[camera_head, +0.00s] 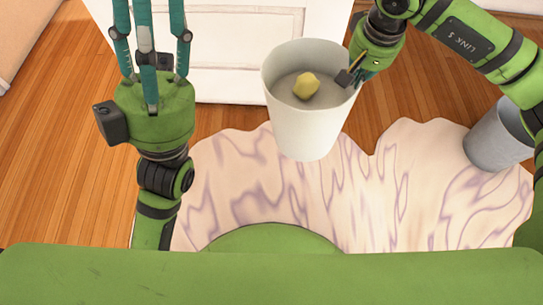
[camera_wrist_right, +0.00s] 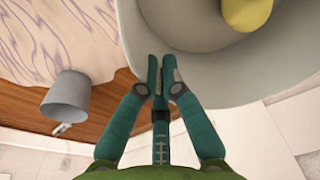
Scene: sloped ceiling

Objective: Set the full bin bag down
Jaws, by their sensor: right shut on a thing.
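No bin bag shows in either view. A white bin (camera_head: 303,128) with a yellow lump (camera_head: 306,86) inside is near the middle of the head view. My right gripper (camera_head: 350,76) is at the bin's right rim and shut on it. In the right wrist view its fingers (camera_wrist_right: 158,70) meet at the edge of the pale bin wall (camera_wrist_right: 225,72), with the yellow lump (camera_wrist_right: 245,12) beyond. The part of the rim between the fingers is hidden. My left gripper (camera_head: 150,22) is open and empty at the upper left, its fingers spread and cut off by the top edge.
A grey bin (camera_head: 497,137) stands at the right, partly behind my arm; it also shows in the right wrist view (camera_wrist_right: 66,97). A pale, purple-veined rug (camera_head: 270,190) covers the floor in front. A white panelled door (camera_head: 230,50) is behind. Bare wooden floor (camera_head: 60,150) lies at the left.

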